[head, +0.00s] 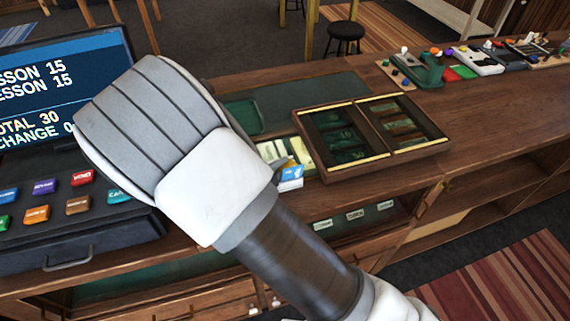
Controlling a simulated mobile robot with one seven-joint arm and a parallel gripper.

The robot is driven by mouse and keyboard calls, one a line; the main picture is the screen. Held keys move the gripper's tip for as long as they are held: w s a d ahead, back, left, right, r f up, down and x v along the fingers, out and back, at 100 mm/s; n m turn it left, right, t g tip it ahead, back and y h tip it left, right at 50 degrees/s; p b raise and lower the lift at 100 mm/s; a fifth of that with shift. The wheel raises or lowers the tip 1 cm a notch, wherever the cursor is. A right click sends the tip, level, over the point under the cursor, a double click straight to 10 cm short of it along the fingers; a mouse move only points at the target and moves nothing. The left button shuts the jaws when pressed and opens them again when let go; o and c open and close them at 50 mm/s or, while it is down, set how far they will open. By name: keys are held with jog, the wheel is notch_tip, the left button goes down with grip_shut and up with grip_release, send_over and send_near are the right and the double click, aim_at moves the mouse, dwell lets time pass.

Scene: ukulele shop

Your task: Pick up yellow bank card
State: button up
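A small yellow piece (291,163), perhaps the yellow bank card, shows just behind a blue-and-white card (290,174) on the counter. It lies left of the wooden two-part case, and my arm hides part of that area. My arm crosses the middle of the head view from the lower right to the upper left. No gripper fingers show, so I cannot see where they are or whether they hold anything.
The open wooden case (372,143) has dark green compartments. A cash register (75,195) with a lit screen stands at the left. Small coloured items and a green device (429,70) sit farther right. Counter (480,125) right of the case is clear.

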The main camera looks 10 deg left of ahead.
grip_shut()
dwell(0.4)
